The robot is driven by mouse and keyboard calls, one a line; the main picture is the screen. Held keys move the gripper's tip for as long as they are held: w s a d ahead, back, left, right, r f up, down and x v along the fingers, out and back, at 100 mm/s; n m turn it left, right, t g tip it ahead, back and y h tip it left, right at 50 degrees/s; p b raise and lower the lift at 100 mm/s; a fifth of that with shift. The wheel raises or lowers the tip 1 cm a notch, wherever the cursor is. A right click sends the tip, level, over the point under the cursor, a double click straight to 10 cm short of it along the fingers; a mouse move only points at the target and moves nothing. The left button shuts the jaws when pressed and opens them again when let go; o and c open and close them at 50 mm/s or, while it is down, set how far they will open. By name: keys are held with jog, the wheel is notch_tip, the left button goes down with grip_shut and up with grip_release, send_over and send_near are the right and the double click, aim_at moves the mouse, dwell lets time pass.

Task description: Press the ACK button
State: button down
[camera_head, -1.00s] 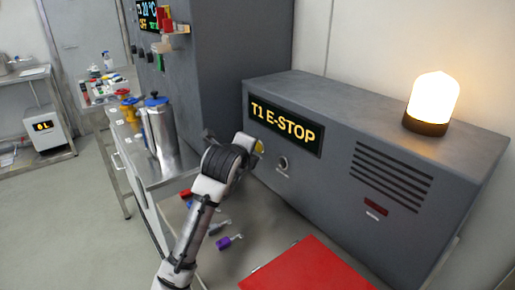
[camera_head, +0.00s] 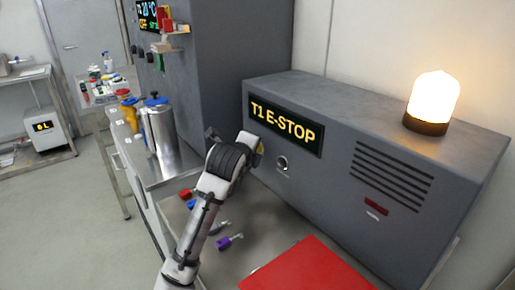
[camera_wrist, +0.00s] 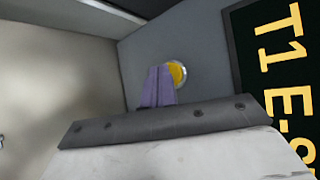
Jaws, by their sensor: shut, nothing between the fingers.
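A round yellow button (camera_wrist: 178,74) in a pale ring sits on the grey cabinet face in the wrist view, beside the T1 E-STOP display (camera_wrist: 285,70). No ACK lettering is readable on it. My gripper (camera_wrist: 159,72) is shut and empty. Its purple-grey fingers point at the button and overlap its left edge in the picture; I cannot tell whether they touch. In the head view, my wrist hides most of the gripper just left of the display (camera_head: 286,124). A small yellow patch (camera_head: 260,148) shows beside my wrist, probably the button.
A lit beacon (camera_head: 432,101) stands on the grey cabinet (camera_head: 330,180), which also has a round key-switch-like fitting (camera_head: 283,163). A red panel (camera_head: 308,268) lies below. Steel canisters (camera_head: 160,130) stand on the cart at left. Small coloured items lie under my arm.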

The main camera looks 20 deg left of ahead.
jog(key=shift+w+d, duration=0.2)
jog(key=shift+w, duration=0.05)
jog(key=shift+s+a, duration=0.1)
jog(key=shift+s, duration=0.05)
dwell(0.5)
jog(key=shift+s+a+b, duration=0.3)
jog(key=shift+s+a, duration=0.05)
jog(key=shift+s, duration=0.15)
jog(key=shift+s+a+b, duration=0.35)
jog(key=shift+s+a, duration=0.45)
jog(key=shift+s, duration=0.2)
jog(key=shift+s+a+b, duration=0.35)
jog(key=shift+s+a, duration=0.4)
jog(key=shift+s, duration=0.25)
